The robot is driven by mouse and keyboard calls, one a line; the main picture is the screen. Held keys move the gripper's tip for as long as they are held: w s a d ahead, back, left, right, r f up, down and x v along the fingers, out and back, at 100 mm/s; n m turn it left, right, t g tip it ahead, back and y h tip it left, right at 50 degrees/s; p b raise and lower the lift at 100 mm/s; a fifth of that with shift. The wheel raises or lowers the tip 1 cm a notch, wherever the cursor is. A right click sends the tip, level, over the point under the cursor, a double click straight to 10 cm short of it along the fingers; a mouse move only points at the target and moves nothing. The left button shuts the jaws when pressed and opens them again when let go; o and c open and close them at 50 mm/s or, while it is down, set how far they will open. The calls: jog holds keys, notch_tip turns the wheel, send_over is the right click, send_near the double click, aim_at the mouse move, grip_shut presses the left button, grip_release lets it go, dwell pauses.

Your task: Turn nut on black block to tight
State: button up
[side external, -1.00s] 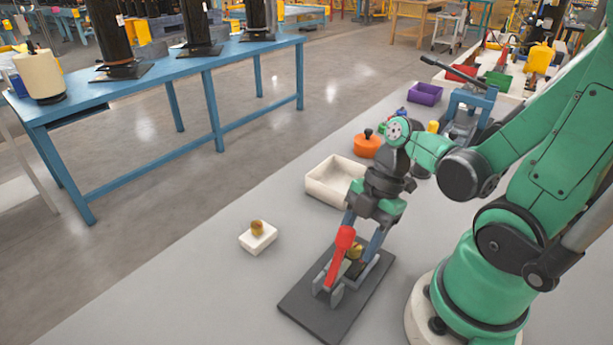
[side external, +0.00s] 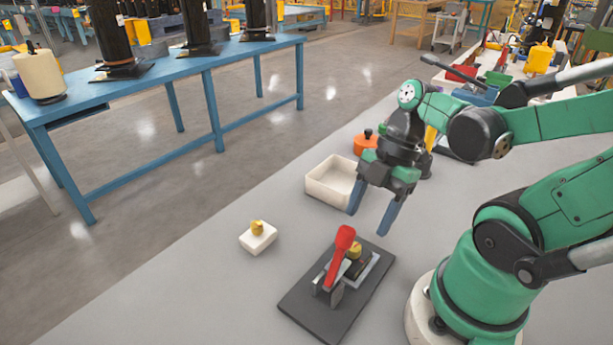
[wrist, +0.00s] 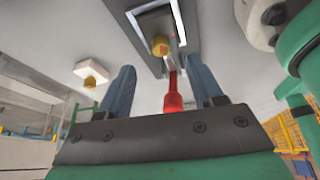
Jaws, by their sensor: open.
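A brass-yellow nut (side external: 355,249) sits on a small black block (side external: 356,269) in a fixture on a dark base plate (side external: 310,306). A red lever (side external: 341,250) stands tilted up beside the nut. In the wrist view the nut (wrist: 159,43) and red lever (wrist: 173,95) appear between and beyond my fingers. My gripper (side external: 369,220) is open and empty, above the fixture and apart from the nut and lever. Its blue-grey fingers also show in the wrist view (wrist: 161,68). How tight the nut is cannot be told.
A white block with another yellow nut (side external: 257,229) lies left of the plate. An open white bin (side external: 325,190) stands behind my gripper, with an orange pot (side external: 366,145) beyond it. The grey table (side external: 225,290) is clear at front left.

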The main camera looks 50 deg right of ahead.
aim_at(355, 246)
jog(key=shift+s+d+r, duration=0.1)
jog(key=shift+d+r, duration=0.05)
jog(key=shift+r, duration=0.25)
jog(key=n+g, duration=0.1)
jog(key=n, duration=0.1)
jog(key=w+n, duration=0.1)
jog(key=n, duration=0.1)
jog(key=n+g, duration=0.1)
jog(key=shift+w+r+n+g, duration=0.1)
jog(key=shift+w+n+g, duration=0.2)
jog(key=shift+w+n, duration=0.1)
jog(key=shift+w+a+f+n+g, duration=0.1)
jog(key=shift+a+f+n+g, duration=0.2)
jog(key=shift+n, duration=0.4)
jog(key=shift+x, duration=2.55)
jog(key=shift+d+f, duration=0.1)
